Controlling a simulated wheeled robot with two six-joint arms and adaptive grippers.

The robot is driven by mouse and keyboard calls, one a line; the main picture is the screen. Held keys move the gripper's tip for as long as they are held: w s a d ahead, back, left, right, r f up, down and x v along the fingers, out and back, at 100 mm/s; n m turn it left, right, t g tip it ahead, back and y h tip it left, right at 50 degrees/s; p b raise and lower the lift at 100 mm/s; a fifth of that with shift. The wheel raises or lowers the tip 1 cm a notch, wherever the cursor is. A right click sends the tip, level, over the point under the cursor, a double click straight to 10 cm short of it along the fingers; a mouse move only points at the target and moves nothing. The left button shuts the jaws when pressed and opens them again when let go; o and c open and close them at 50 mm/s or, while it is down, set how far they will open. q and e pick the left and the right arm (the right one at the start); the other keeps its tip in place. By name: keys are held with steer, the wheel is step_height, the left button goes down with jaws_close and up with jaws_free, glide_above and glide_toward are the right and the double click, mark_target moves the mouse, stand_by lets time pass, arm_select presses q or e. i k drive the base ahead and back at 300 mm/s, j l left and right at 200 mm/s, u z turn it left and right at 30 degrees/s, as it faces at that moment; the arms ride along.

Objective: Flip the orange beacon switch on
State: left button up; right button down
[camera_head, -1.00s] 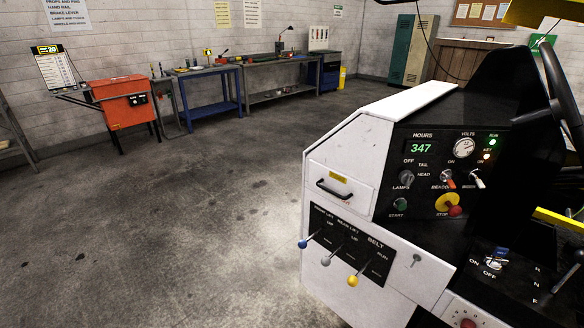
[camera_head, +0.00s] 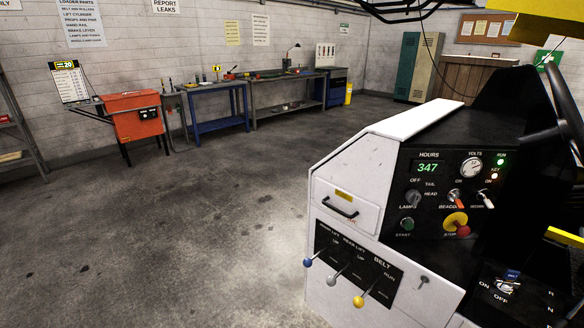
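The orange beacon switch (camera_head: 458,200) is a small toggle with an orange tip, above the BEACON label on the loader's black control panel (camera_head: 426,220). Its tip leans down and to the right in the picture. The label is partly covered, and I cannot tell the switch's on and off positions from the marks. Neither of my grippers is in view.
Near the switch are a lamp knob (camera_head: 412,198), another toggle (camera_head: 485,198), a yellow-and-red stop button (camera_head: 457,226) and a green start button (camera_head: 407,224). A steering wheel (camera_head: 560,100) stands at the right. The floor (camera_head: 190,230) at left is clear.

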mark_target(457, 202)
steer(key=l+z, duration=0.1)
steer(key=z, duration=0.3)
steer(key=l+z, duration=0.1)
steer(key=z, duration=0.25)
steer(key=l+z, duration=0.1)
steer(key=z, duration=0.3)
